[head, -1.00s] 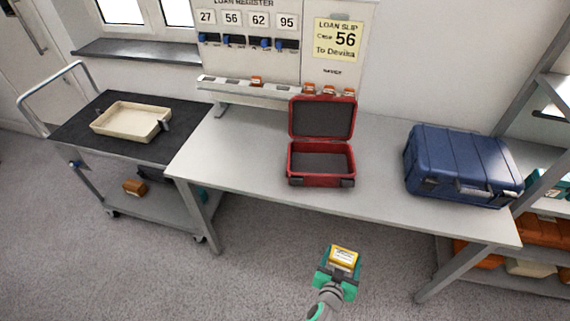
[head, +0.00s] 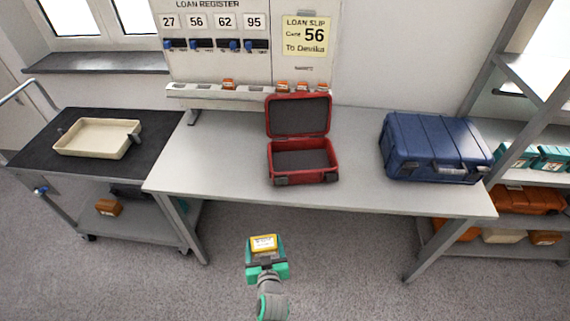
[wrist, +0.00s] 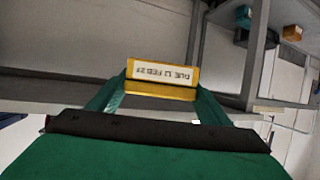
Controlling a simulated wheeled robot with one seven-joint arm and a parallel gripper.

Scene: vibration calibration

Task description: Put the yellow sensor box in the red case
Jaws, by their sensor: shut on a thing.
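The yellow sensor box (head: 263,243) has a white label and is held by my gripper (head: 265,250), in front of the table and over the floor. In the wrist view the yellow box (wrist: 161,78) sits between the two green fingers of my gripper (wrist: 158,92), its label reading upside down. The red case (head: 302,177) stands open on the table with its lid raised at the back. Its dark grey inside looks empty. My gripper is nearer to me than the case and a little to its left, apart from it.
The grey table (head: 215,168) has clear room left of the red case. A closed blue case (head: 432,148) stands at its right. A cart with a cream tray (head: 98,138) is at the left. A shelf with orange cases (head: 525,199) is at the right.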

